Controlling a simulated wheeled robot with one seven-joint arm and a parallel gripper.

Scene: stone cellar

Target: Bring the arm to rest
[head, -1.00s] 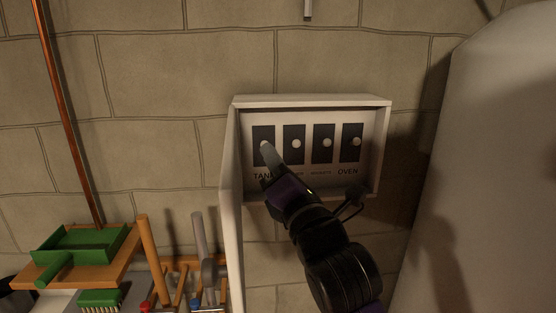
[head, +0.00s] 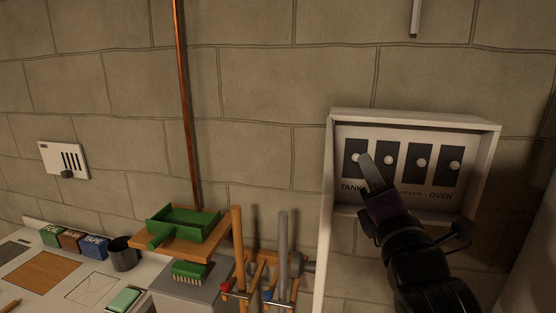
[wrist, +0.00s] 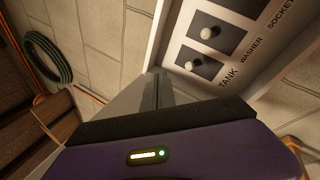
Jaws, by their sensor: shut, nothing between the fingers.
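My gripper (head: 370,170) is at the end of my raised arm, in front of the left part of a white switch box (head: 415,118) on the stone wall. Its fingers are shut and hold nothing. The fingertips overlap the dark plate of the TANK switch (head: 356,159), just right of its round knob. In the wrist view the shut fingers (wrist: 157,92) point towards the box, and the TANK switch knob (wrist: 189,65) shows to their right. I cannot tell whether the fingertips touch the plate.
Right of TANK are more switches, ending with OVEN (head: 452,166). Left and below stand a rack with upright handles (head: 270,272), a green tray on a wooden shelf (head: 185,222), a dark mug (head: 124,255) and small boxes (head: 73,241). A hose coil (wrist: 47,58) hangs on the wall.

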